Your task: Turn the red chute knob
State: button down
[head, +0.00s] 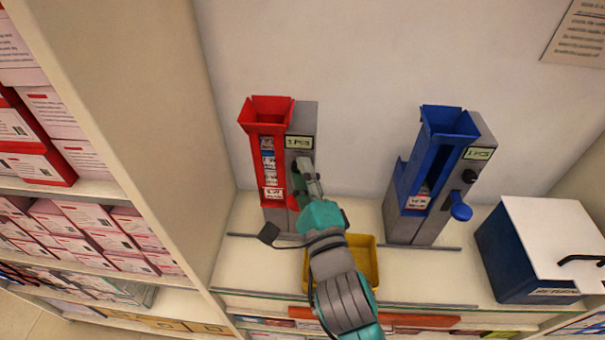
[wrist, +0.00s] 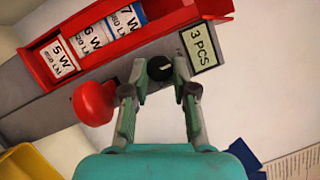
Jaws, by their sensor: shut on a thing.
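The red chute (head: 266,108) stands upright on the shelf against the back wall, with a grey body. In the wrist view, its small black knob (wrist: 160,68) sits beside a display (wrist: 198,50) reading "3 PCS". My gripper (wrist: 160,72) is shut on this black knob, one fingertip on each side. A round red crank knob (wrist: 95,103) sits just left of my left finger, outside the jaws. In the head view, my gripper (head: 304,172) is at the chute's right side and hides the black knob there.
A blue chute (head: 446,122) with a blue crank knob (head: 460,209) stands to the right. A yellow tray (head: 367,256) is partly behind my arm. A blue box with a white top (head: 545,230) is at far right. Shelves of boxes (head: 70,225) stand left.

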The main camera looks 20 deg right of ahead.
jog(key=c, duration=0.9)
grip_release()
jog(key=shift+m, duration=0.3)
